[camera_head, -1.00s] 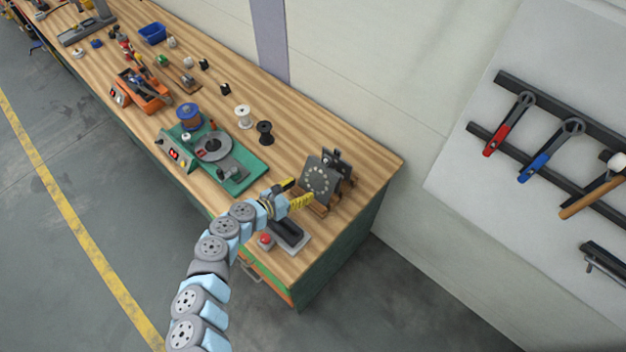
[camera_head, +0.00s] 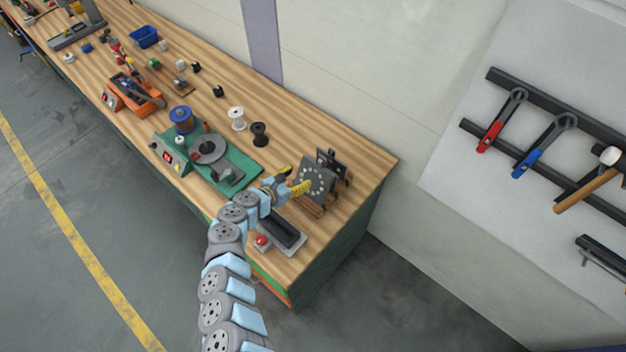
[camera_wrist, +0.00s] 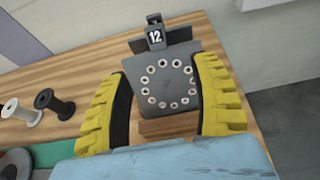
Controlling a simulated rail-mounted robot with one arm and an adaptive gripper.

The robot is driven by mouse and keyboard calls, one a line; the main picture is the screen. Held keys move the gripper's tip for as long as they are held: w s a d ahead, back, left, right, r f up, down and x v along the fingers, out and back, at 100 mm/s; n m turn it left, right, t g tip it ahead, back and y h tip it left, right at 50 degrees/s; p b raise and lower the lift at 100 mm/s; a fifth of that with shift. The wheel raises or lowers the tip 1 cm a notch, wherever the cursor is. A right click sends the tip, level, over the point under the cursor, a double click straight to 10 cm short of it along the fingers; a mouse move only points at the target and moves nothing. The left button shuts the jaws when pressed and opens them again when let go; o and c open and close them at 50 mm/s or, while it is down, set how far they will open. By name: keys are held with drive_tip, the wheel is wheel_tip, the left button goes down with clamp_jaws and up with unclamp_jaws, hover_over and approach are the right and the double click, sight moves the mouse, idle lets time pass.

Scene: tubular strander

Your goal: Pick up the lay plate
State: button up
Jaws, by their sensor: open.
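The lay plate is a dark grey plate with a ring of light-rimmed holes (camera_wrist: 167,82), standing tilted on a wooden rack near the bench's right end. It also shows in the head view (camera_head: 314,182). A tag reading 12 (camera_wrist: 155,36) stands above it, by another dark plate behind. My gripper (camera_wrist: 165,105) is open, with one yellow ribbed finger on each side of the plate in the wrist view. In the head view my gripper (camera_head: 294,181) is right at the plate's near side. Whether the fingers touch it I cannot tell.
A black-topped device with a red button (camera_head: 262,240) sits in front of the rack. A green-based machine (camera_head: 215,162) and white (camera_head: 237,119) and black (camera_head: 259,134) spools stand left. Tools hang on the wall board (camera_head: 545,140).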

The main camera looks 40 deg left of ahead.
sight(321, 163)
drive_tip(key=x, duration=0.6)
drive_tip(key=shift+w+f+p, duration=0.2)
drive_tip(key=shift+w+p, duration=0.05)
drive_tip(key=shift+p, duration=0.1)
idle(0.9)
drive_tip(key=shift+w, duration=0.1)
